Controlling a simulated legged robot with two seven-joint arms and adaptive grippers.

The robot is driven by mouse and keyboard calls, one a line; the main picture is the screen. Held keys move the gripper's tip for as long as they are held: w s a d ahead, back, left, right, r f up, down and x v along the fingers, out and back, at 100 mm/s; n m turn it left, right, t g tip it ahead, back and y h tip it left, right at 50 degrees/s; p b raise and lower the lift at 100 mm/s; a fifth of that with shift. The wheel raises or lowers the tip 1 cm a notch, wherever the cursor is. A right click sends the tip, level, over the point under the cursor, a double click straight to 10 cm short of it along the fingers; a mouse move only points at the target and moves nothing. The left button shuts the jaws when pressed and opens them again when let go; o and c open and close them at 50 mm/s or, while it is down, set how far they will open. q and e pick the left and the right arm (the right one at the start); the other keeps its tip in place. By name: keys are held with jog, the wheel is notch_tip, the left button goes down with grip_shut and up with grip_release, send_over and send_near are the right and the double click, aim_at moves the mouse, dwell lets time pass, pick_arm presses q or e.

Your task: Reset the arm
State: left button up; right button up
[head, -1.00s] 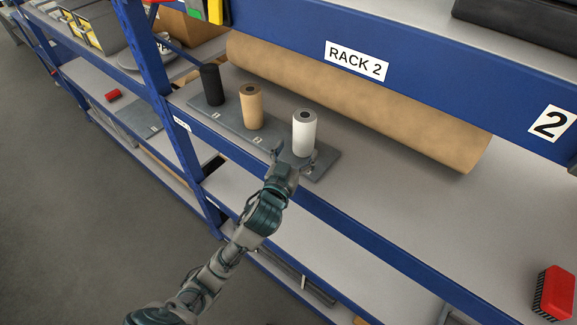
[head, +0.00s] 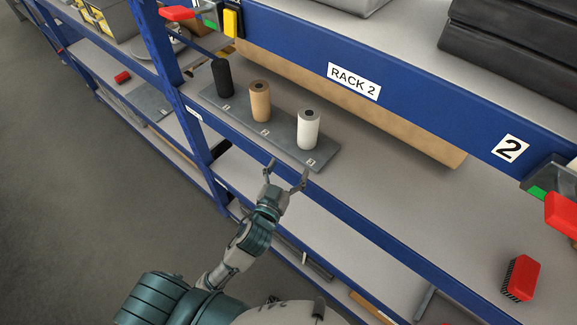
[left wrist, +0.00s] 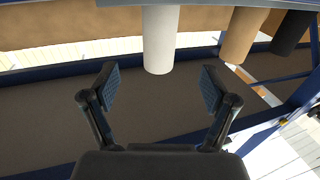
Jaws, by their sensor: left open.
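My left gripper (head: 287,174) is open and empty in the head view, in front of the shelf edge. It is apart from the white roll (head: 308,130), which stands upright on a grey plate (head: 283,140). In the left wrist view, the open fingers (left wrist: 160,90) have nothing between them, and the white roll (left wrist: 160,40) is beyond them. A tan roll (head: 260,101) and a black roll (head: 222,78) stand on the same plate to the left. My right gripper is in neither view.
A blue rack upright (head: 180,85) stands left of the rolls. A long brown roll (head: 400,135) lies behind them. A red brush (head: 521,278) sits at the right on the shelf. The grey floor (head: 70,200) at the left is clear.

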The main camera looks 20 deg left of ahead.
pick_arm(q)
jog(key=shift+f, duration=0.15)
notch_tip(320, 180, down, 10)
jog(key=s+a+g+y, duration=0.1)
jog(key=s+a+g, duration=0.2)
jog(key=g, duration=0.1)
jog(key=s+a+f+m+g, duration=0.1)
jog(key=s+a+f+g, duration=0.1)
jog(key=s+f+g, duration=1.3)
jog(key=s+f+t+b, duration=0.2)
jog(key=s+f, duration=0.1)
jog(key=f, duration=1.3)
jog(key=s+f+t+b, duration=0.1)
jog(key=s+f+b, duration=0.1)
jog(key=f, duration=1.5)
jog(key=s+a+f+g+b, duration=0.1)
jog(key=s+a+f+b, duration=0.2)
jog(key=s+f, duration=1.4)
jog(key=shift+s+f+m, duration=0.35)
jog(key=shift+f+m, duration=0.05)
jog(key=shift+f, duration=0.55)
